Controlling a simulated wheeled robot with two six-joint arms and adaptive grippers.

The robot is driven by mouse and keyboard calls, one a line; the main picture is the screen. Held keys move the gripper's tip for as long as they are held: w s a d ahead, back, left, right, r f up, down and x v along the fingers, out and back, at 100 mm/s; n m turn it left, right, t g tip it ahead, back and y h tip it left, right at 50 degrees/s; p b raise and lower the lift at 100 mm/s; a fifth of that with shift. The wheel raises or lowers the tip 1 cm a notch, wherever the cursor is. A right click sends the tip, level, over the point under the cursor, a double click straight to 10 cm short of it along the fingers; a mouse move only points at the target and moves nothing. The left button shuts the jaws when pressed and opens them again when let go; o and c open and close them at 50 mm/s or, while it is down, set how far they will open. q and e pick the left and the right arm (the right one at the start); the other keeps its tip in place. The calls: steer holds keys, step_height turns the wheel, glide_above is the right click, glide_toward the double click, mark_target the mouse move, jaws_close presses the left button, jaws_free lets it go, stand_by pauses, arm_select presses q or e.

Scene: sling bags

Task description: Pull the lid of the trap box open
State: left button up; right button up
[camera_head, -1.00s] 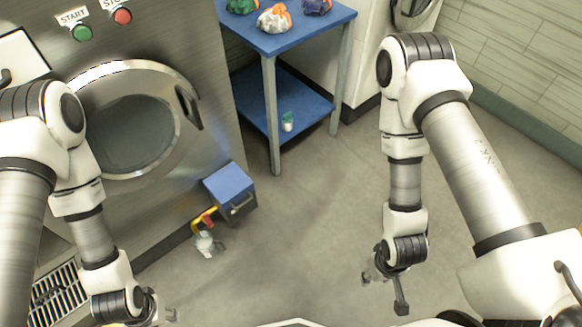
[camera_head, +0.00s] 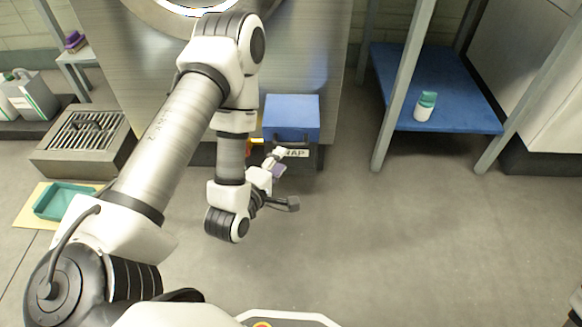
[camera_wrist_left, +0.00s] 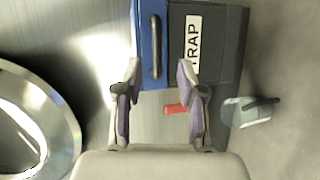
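The trap box (camera_head: 291,112) stands on the floor against the steel machine, with a blue lid and a dark front labelled TRAP. Its lid is shut. In the left wrist view the blue lid (camera_wrist_left: 148,75) carries a dark bar handle (camera_wrist_left: 155,45). My left gripper (camera_head: 281,161) is in front of the box. In the left wrist view its fingers (camera_wrist_left: 159,72) are spread, with the handle just beyond and between the tips; contact is not visible. My right gripper is not in view.
A red piece (camera_wrist_left: 175,108) and a grey-white item (camera_wrist_left: 250,110) lie beside the box. A blue shelf (camera_head: 450,112) with a white and teal bottle (camera_head: 425,106) stands to the right. A floor grate (camera_head: 85,135) and green tray (camera_head: 65,202) are at left.

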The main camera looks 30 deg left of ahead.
mark_target(290, 145)
arm_select(q)
steer(key=shift+n+t, duration=0.3)
steer(key=x, duration=0.2)
steer(key=p+x, duration=0.1)
steer(key=x, duration=0.2)
steer(key=p+x, duration=0.1)
steer(key=x, duration=0.2)
steer(key=shift+a, duration=0.25)
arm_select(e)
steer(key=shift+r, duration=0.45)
arm_select(q)
steer(key=shift+s, duration=0.1)
jaws_close()
